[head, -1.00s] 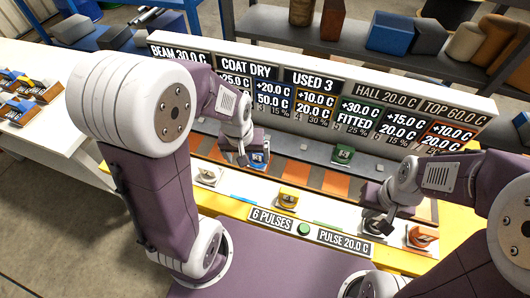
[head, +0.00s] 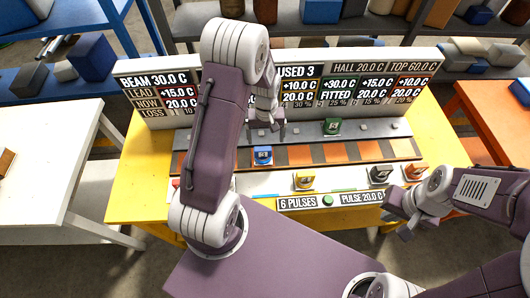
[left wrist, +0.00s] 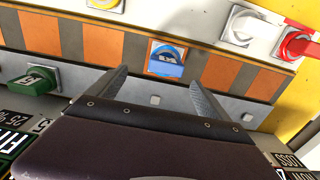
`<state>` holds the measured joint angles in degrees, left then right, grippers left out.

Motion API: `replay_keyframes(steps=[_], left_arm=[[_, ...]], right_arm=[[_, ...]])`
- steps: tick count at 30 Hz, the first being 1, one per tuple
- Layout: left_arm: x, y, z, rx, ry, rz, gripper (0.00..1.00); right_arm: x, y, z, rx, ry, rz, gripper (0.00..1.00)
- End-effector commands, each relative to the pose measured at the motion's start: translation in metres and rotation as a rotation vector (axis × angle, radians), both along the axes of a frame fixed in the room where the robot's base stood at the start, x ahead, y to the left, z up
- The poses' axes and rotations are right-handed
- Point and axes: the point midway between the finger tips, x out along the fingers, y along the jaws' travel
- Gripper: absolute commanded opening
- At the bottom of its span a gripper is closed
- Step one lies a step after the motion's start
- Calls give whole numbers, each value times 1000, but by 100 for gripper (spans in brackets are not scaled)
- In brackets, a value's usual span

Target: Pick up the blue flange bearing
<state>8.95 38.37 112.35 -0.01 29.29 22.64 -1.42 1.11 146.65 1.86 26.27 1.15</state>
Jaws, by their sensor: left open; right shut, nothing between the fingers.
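The blue flange bearing (head: 263,155) sits on the striped orange and grey strip of the yellow bench, below and near my left gripper in the head view. In the left wrist view the blue flange bearing (left wrist: 167,62) lies between the two finger lines, beyond the tips. My left gripper (head: 267,130) is open and empty, with its fingers (left wrist: 158,78) apart on either side of the bearing in the picture. My right gripper (head: 400,226) is shut and empty near the bench's front right.
A green bearing (head: 332,127) stands on the back ledge. Yellow (head: 304,180), black (head: 379,174) and orange (head: 413,172) bearings stand along the front. White (left wrist: 243,25) and red (left wrist: 297,42) ones show in the left wrist view. The sign board (head: 380,85) rises behind.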

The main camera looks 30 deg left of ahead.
Motion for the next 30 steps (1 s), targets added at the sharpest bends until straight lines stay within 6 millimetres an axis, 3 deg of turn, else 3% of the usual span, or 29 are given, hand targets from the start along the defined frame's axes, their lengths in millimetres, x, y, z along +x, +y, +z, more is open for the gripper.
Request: replay_keyframes(steps=[7,14,21,29,30], left_arm=[[-2,0,-33,-1,3,0,90],[-4,2,-45,0,4,0,90],[-7,6,-85,0,2,-2,90],[-6,6,-91,1,-1,-1,90],[-6,6,-91,1,-1,-1,82]], right_arm=[[0,0,10,0,0,0,0],[0,0,16,0,0,0,0],[0,0,28,0,0,0,0],[0,0,28,0,0,0,0],[0,0,28,0,0,0,0]])
